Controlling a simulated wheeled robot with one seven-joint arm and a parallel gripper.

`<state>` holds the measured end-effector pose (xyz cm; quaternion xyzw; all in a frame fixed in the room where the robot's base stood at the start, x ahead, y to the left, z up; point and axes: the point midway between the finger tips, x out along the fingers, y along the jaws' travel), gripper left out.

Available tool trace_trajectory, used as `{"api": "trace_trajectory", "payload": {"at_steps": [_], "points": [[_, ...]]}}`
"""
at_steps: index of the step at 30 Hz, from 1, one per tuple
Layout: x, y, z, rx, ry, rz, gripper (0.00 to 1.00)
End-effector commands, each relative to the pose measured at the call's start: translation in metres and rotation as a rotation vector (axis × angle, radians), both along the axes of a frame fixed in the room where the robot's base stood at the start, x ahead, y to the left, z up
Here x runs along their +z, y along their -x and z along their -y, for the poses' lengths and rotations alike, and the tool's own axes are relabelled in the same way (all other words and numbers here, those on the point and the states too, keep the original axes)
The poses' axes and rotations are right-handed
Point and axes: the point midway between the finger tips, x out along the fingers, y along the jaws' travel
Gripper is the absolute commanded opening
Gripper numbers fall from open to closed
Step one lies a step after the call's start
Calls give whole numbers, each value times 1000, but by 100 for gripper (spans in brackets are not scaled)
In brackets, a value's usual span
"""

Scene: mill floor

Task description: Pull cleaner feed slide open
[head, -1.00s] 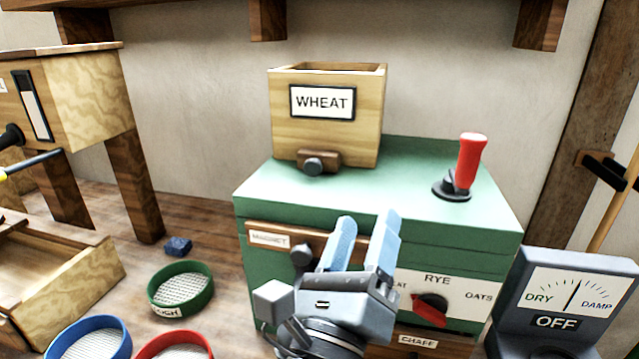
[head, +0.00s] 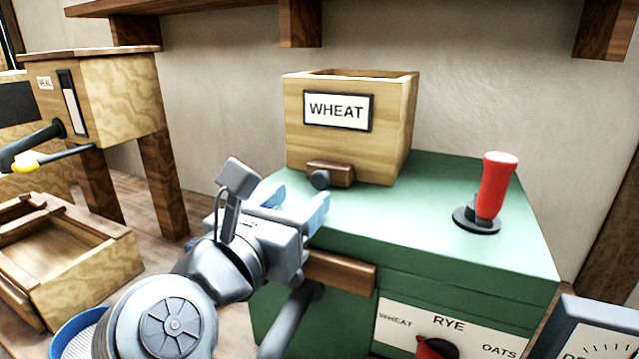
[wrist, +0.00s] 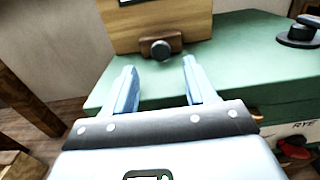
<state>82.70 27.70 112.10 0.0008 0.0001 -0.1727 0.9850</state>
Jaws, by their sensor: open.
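The cleaner is a green box (head: 440,270) with a wooden hopper (head: 350,147) labelled WHEAT on top. The feed slide (head: 341,176) is a small brown wooden block with a dark round knob (head: 319,180) at the foot of the hopper's front. It looks pushed in close against the hopper. My gripper (head: 299,200) is open and empty, in front of and a little below the knob. In the wrist view the knob (wrist: 160,49) shows beyond and between the two fingertips (wrist: 158,68), apart from them.
A red-handled lever (head: 492,190) stands on the green top at right. A grain selector dial (head: 437,347) is on the front. A brown drawer front (head: 340,271) lies below my gripper. A wooden bin (head: 90,255) and a blue-rimmed sieve (head: 75,325) are at left.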

Motion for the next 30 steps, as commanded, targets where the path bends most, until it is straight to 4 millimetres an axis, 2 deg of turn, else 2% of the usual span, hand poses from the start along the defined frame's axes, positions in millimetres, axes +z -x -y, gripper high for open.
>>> {"api": "trace_trajectory", "payload": {"at_steps": [3, 9, 13, 21, 30], "points": [[1, -19, 8, -4, 1, -1, 56], [1, -42, 16, -2, 1, 0, 56], [0, -49, 18, -2, 1, 0, 56], [0, -50, 19, -1, 2, -1, 56], [0, -50, 19, -1, 2, -1, 28]]}}
